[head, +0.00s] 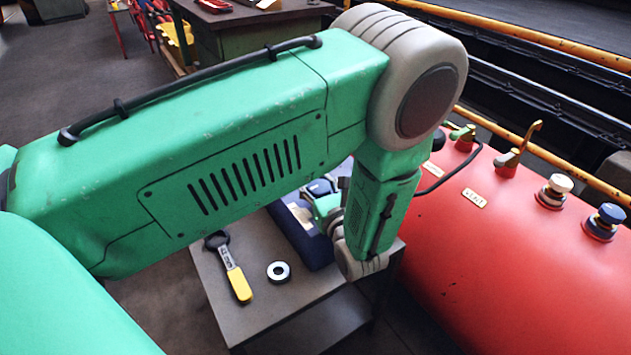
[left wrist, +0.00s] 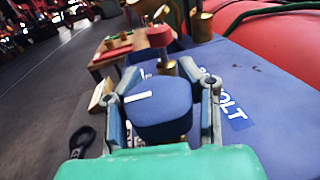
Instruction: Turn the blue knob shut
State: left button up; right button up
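In the left wrist view a blue knob-like piece (left wrist: 160,108) with a white stripe on top sits between the fingers of my left gripper (left wrist: 161,90). The fingers lie against its two sides, with a bit of brass showing below it. My right gripper is not in view.
A grey table (head: 235,310) bears a yellow-handled tool (head: 238,282) and a metal ring (head: 278,271). A white knob (head: 556,189) and a red fitting with a yellow lever (head: 512,160) stand on the tank. A yellow rail (head: 570,168) runs behind it.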

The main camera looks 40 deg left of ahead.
pick_arm(q)
grip_shut()
jog(key=shift+f, duration=0.15)
